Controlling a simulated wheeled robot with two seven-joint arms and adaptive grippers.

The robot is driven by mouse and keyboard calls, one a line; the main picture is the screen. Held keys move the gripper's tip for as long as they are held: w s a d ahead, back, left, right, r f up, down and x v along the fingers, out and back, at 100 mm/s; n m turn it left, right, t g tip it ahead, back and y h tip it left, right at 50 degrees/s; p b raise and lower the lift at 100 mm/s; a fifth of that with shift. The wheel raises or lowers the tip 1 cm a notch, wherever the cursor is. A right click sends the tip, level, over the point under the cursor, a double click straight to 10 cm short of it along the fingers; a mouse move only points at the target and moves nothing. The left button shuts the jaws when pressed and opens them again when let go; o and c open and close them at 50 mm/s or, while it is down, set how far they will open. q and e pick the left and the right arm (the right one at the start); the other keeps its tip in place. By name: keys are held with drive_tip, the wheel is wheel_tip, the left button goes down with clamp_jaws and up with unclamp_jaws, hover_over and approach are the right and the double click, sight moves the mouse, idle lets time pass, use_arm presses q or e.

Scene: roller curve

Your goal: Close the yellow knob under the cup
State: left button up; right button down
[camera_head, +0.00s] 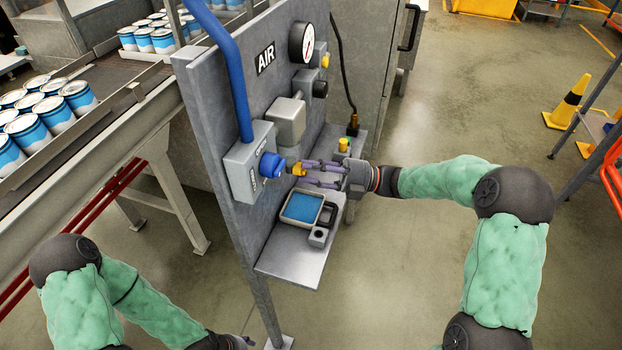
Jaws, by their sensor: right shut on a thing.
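The yellow knob (299,170) sits on the panel's face, below a grey box-shaped cup (286,121). My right gripper (306,173) reaches in from the right with its purple fingers above and below the knob, shut on it. The fingers hide part of the knob. My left gripper (242,342) is at the bottom edge, low and away from the panel. Only a small part of it shows, so its jaw state is unclear.
A blue knob (270,165) sits just left of the yellow one. A shelf (290,266) below holds a blue-screened device (302,207). A gauge (302,42) is higher up. Blue-white cans (54,113) stand on the left conveyor.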

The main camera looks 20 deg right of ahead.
drive_tip(key=shift+s+a+n+g+h+b, duration=0.1)
drive_tip(key=shift+n+g+h+b, duration=0.25)
drive_tip(key=shift+n+b, duration=0.45)
drive_tip(key=shift+f, duration=0.1)
drive_tip(key=c, duration=1.1)
unclamp_jaws()
drive_tip(key=shift+o, duration=0.8)
drive_tip(key=shift+s, duration=0.1)
